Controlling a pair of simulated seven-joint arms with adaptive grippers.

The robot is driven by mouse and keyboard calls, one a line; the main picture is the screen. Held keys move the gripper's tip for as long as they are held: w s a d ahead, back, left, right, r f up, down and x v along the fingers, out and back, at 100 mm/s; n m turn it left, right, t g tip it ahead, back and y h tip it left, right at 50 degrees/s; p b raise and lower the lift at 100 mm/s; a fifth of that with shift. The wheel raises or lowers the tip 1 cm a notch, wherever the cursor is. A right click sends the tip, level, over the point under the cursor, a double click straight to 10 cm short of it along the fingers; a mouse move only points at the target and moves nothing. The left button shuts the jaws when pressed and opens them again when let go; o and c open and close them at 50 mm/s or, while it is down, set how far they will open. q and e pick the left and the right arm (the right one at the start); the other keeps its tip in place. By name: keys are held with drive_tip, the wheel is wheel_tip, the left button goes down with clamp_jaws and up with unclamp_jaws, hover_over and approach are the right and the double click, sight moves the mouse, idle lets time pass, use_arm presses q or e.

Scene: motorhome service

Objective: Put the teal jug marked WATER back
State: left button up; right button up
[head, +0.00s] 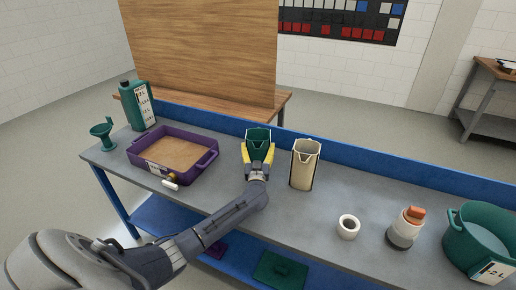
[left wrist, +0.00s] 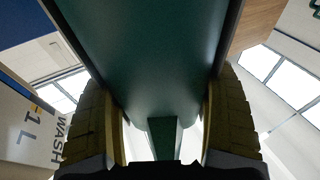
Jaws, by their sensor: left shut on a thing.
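The teal jug (head: 258,137) is at the middle of the workbench, upright as far as I can see, between the yellow fingers of my left gripper (head: 258,156). In the left wrist view the dark teal wall of the jug (left wrist: 150,50) fills the space between both fingers, with its handle (left wrist: 163,138) towards the palm. My left gripper is shut on it. No WATER mark shows from here, and I cannot tell whether its base touches the bench. My right gripper is not in view.
A cream jug (head: 304,165) stands close on the right; the left wrist view shows WASH on it (left wrist: 35,125). A purple tub (head: 207,163) is left, with a teal bottle (head: 135,106) and funnel (head: 103,131) beyond. A white cup (head: 348,228), orange-topped bottle (head: 404,230) and teal pot (head: 478,245) stand right.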

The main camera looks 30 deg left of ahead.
use_arm(q)
drive_tip(key=shift+s+f, duration=0.1)
drive_tip(key=shift+f, duration=0.3)
